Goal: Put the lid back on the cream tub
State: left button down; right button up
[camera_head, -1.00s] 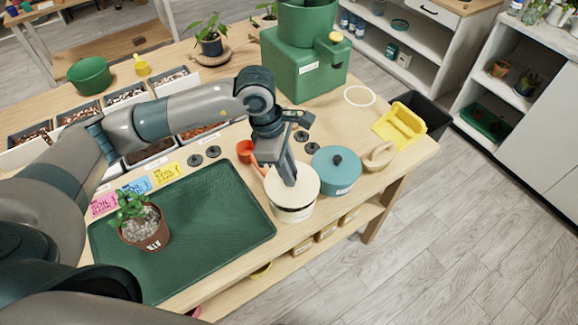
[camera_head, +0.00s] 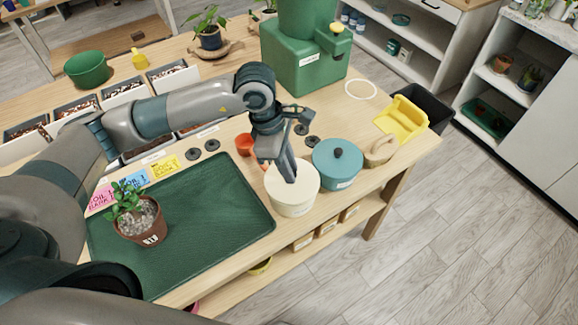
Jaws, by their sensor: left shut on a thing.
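The cream tub (camera_head: 293,208) stands near the front edge of the table, right of the green mat. Its cream lid (camera_head: 308,181) lies on top, looks level and covers the opening, with no dark gap visible between lid and tub. My left gripper (camera_head: 289,179) points down over the middle of the lid and is shut on it. The fingers hide the part of the lid that they grip. My right gripper is not in view.
A teal pot with a lid (camera_head: 337,168) stands close on the tub's right. A potted plant (camera_head: 140,222) stands on the green mat (camera_head: 215,225). An orange cup (camera_head: 245,145) is behind the tub.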

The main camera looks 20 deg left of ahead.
pick_arm(q)
jog(key=shift+b, duration=0.9)
dwell(1.2)
jog(key=shift+f+b, duration=0.2)
jog(key=shift+b, duration=0.9)
dwell(1.7)
jog(key=c, duration=1.1)
grip_release()
jog(key=shift+a, duration=0.1)
jog(key=shift+f, duration=0.1)
jog(key=shift+r+p, duration=0.3)
jog(key=shift+r, duration=0.65)
jog(key=shift+r+p, duration=0.45)
jog(key=shift+r, duration=0.85)
jog(key=shift+r+p, duration=0.45)
jog(key=shift+r, duration=0.95)
